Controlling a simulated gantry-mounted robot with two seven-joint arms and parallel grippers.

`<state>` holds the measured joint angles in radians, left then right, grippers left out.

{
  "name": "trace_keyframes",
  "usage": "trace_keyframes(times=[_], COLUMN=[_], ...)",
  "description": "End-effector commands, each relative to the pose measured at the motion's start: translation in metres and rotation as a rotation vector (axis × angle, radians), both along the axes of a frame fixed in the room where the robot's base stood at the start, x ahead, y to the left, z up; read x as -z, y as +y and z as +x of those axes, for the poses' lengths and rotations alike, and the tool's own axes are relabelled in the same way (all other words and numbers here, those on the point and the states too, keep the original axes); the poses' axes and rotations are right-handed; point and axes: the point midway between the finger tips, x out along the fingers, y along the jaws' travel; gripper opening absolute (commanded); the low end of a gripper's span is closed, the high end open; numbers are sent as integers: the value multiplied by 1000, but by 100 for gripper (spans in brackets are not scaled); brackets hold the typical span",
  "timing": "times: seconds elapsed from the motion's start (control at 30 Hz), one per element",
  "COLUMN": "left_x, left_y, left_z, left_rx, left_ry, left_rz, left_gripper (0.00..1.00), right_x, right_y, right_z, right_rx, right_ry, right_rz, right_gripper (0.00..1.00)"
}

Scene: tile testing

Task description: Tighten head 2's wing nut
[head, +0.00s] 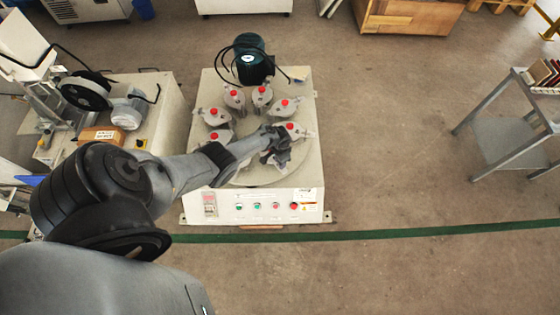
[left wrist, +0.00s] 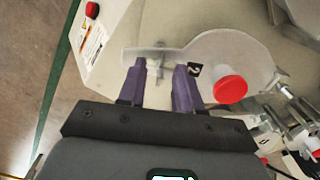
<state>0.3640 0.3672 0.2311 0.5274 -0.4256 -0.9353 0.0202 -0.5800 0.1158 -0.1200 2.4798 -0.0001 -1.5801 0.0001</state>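The machine's round plate (head: 262,174) carries a ring of several grey heads with red knobs. My left gripper (head: 280,143) is over the head at the plate's right side and hides part of it. In the left wrist view this head is a pale grey plate (left wrist: 222,48) with a red knob (left wrist: 230,89) and a small dark tag (left wrist: 194,70), whose mark I cannot read for sure. A small grey wing nut (left wrist: 156,67) shows between the purple fingers of my left gripper (left wrist: 160,72). The fingers stand apart with a gap around it. My right gripper is not in view.
A dark green motor (head: 251,60) with a looped cable stands at the machine's back. The front panel (head: 262,206) has several buttons. Neighbouring heads (head: 285,107) stand close by. Another machine (head: 150,110) is at left, a metal shelf (head: 510,135) at right.

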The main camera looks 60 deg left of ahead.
Motion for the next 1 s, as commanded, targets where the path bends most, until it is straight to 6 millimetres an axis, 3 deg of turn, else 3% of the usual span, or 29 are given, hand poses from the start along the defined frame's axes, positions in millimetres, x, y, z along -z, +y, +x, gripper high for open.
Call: trace_keyframes(times=[0.7, 1.0], left_x=[-96, -107], left_y=[0, 0], left_z=[0, 0], left_rx=[0, -1], left_ry=[0, 0], left_rz=[0, 0], left_gripper=[34, 34], right_x=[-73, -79], right_y=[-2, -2], right_z=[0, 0], right_rx=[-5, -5], right_ry=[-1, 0], right_rz=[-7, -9], right_gripper=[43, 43])
